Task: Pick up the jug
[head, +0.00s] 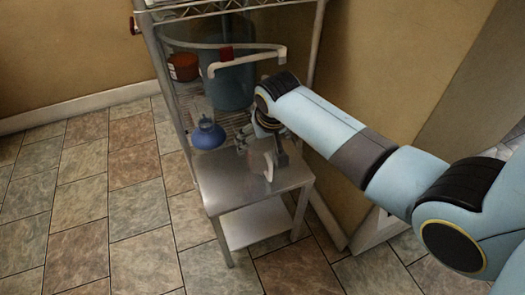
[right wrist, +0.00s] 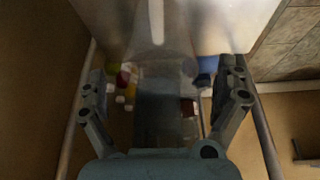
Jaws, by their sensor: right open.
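The jug (head: 261,163) looks like a pale, see-through vessel on the top of a small metal table, partly hidden by my right gripper. In the right wrist view the clear jug (right wrist: 160,35) shows ahead, in line with the gap between the fingers. My right gripper (head: 256,145) is over the table top at the jug. Its two fingers also show in the right wrist view (right wrist: 166,90), spread wide apart and open. I cannot tell whether they touch the jug. My left gripper is not in view.
The metal table (head: 222,187) stands before a wire shelf rack (head: 165,75). The rack holds a blue-grey bucket (head: 231,90), a reddish tub (head: 183,67) and a blue flask-like vessel (head: 207,134). The tiled floor (head: 85,200) at left is clear. A wall is behind.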

